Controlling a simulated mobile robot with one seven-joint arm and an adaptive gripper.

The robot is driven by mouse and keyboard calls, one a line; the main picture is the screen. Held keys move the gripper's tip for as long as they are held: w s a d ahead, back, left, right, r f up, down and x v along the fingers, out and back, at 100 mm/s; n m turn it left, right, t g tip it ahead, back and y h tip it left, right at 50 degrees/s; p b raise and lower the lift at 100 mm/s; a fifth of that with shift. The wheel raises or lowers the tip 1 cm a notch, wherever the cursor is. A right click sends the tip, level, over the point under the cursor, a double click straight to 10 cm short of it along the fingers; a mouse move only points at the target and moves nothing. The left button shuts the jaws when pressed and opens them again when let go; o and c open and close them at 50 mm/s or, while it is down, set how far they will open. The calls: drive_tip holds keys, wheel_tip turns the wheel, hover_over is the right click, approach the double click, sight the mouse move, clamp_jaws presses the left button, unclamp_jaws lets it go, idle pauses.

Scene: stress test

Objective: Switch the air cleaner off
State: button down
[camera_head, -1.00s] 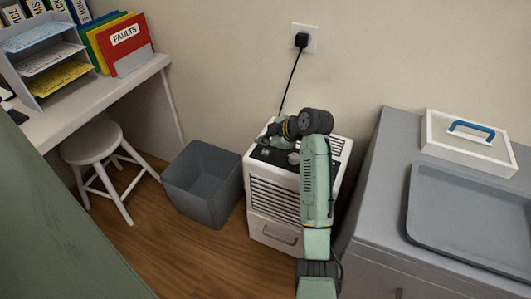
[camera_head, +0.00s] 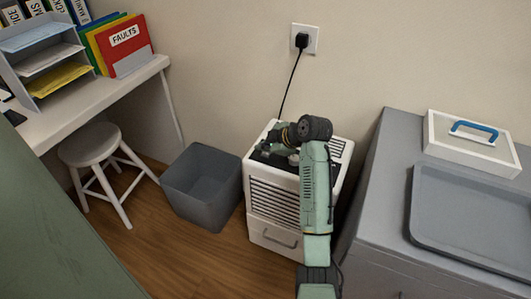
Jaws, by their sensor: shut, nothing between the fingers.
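The air cleaner (camera_head: 272,196) is a white box with a dark slatted front grille, standing on the floor against the wall. A dark control panel (camera_head: 262,156) lies on its top, partly hidden by my arm. My gripper (camera_head: 261,147) is shut and empty, over the panel at the left of the top. I cannot tell whether its fingertips touch the panel. A black plug (camera_head: 302,40) sits in the wall socket (camera_head: 313,36), and its cord runs down behind the cleaner. The switch itself is too small or hidden to make out.
A grey bin (camera_head: 203,187) stands left of the cleaner, with a white stool (camera_head: 90,147) beyond it under the desk (camera_head: 125,86). A grey cabinet (camera_head: 378,195) stands close on the right, bearing a tray (camera_head: 470,258) and a white box with a blue handle (camera_head: 458,148).

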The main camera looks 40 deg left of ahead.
sight(264, 155)
drive_tip(key=shift+f, duration=0.15)
idle(0.5)
drive_tip(key=shift+f+b, duration=0.3)
drive_tip(key=shift+f, duration=0.15)
idle(0.4)
drive_tip(key=shift+r+p, duration=0.35)
drive_tip(key=shift+r, duration=0.25)
wheel_tip(264, 155, up, 6)
drive_tip(key=p, duration=0.4)
